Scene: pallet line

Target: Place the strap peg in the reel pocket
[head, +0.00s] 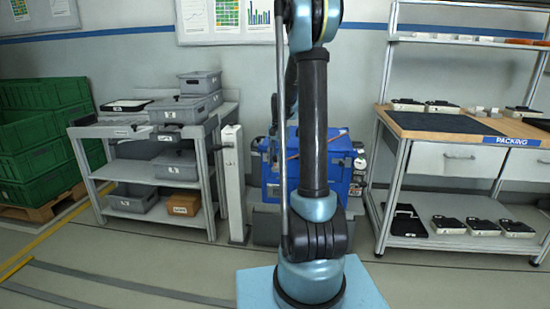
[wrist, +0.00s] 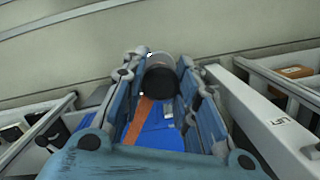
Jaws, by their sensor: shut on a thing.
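My gripper (wrist: 160,76) shows in the wrist view, its two blue-grey jointed fingers on either side of a dark cylinder with a grey rounded end. The fingers are shut on this cylinder, which I take to be the strap peg (wrist: 159,84). Beyond and below it is a blue box (wrist: 155,137) with an orange strap. In the head view this blue box (head: 337,178) stands near the wall, partly behind my arm. My arm hides the gripper and peg there. I cannot make out the reel pocket in either view.
A grey rack with bins (head: 150,131) stands left, beside a slim white post (head: 233,185). Green crates (head: 45,140) are stacked at far left. A packing bench (head: 455,125) stands right. The floor between is clear.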

